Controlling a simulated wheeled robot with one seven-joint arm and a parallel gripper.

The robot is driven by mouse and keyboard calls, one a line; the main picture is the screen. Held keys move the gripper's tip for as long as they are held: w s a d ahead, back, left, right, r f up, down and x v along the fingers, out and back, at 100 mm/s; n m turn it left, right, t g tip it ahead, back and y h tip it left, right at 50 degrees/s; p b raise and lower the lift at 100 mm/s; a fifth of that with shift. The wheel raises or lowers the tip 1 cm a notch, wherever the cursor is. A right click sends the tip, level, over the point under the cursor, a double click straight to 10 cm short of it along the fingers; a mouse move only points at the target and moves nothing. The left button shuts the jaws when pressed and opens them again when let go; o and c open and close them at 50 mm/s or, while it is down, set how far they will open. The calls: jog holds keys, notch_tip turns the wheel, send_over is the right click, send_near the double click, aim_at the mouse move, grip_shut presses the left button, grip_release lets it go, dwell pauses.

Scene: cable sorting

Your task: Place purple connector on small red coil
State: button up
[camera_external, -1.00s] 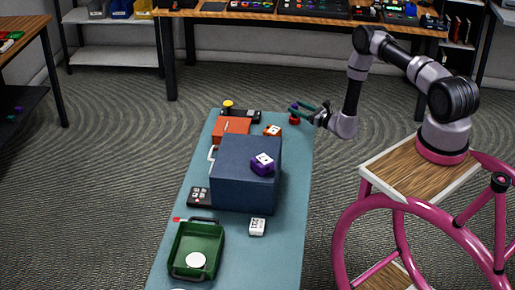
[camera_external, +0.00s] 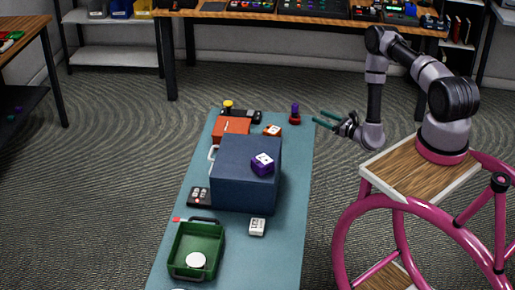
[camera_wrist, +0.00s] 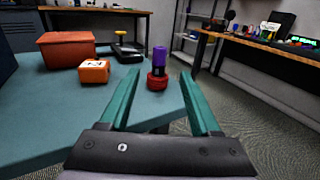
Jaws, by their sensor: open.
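The purple connector (camera_external: 295,107) stands upright on top of the small red coil (camera_external: 294,119) at the far right corner of the table. The wrist view shows the purple connector (camera_wrist: 159,60) resting on the red coil (camera_wrist: 157,82), centred between my fingers in the picture but beyond them. My gripper (camera_external: 317,117) is open and empty, to the right of the coil and apart from it. Its two teal fingers also show in the wrist view (camera_wrist: 158,85).
A blue box (camera_external: 235,185) with a purple die (camera_external: 262,165) on it fills the table's middle. An orange die (camera_external: 271,131), a red box (camera_external: 231,126) and a black device (camera_external: 242,117) stand left of the coil. A green tray (camera_external: 183,255) is at the front.

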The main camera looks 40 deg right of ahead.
jog(key=w+a+r+n+g+y, duration=0.1)
jog(key=a+r+n+y, duration=0.15)
jog(key=r, duration=0.35)
jog(key=w+a+r+n+y, duration=0.2)
jog(key=r+y, duration=0.1)
jog(key=r, duration=0.2)
jog(key=s+a+r+n+g+y, duration=0.2)
jog(key=s+a+r+n+g, duration=0.15)
jog(key=r, duration=0.45)
jog(key=s+a+r+n+g+y, duration=0.25)
jog(key=a+r+n+g, duration=0.2)
jog(key=r, duration=0.25)
jog(key=s+a+r+n+g+y, duration=0.25)
jog(key=r+n+g, duration=0.2)
jog(key=r, duration=0.35)
jog(key=s+a+r+n+g+h, duration=0.1)
jog(key=s+r+n+g+h, duration=0.15)
jog(key=s+r+n, duration=0.35)
jog(key=s+r+n+g+h, duration=0.2)
jog(key=s+r+h, duration=0.15)
jog(key=s, duration=0.45)
jog(key=s+d+r+n+t+h, duration=0.3)
jog(key=s+d+r+t+h, duration=0.4)
jog(key=s+d+r+h, duration=0.2)
jog(key=shift+s+d+n+t, duration=0.4)
jog(key=shift+s+d, duration=0.65)
jog(key=shift+d, duration=0.05)
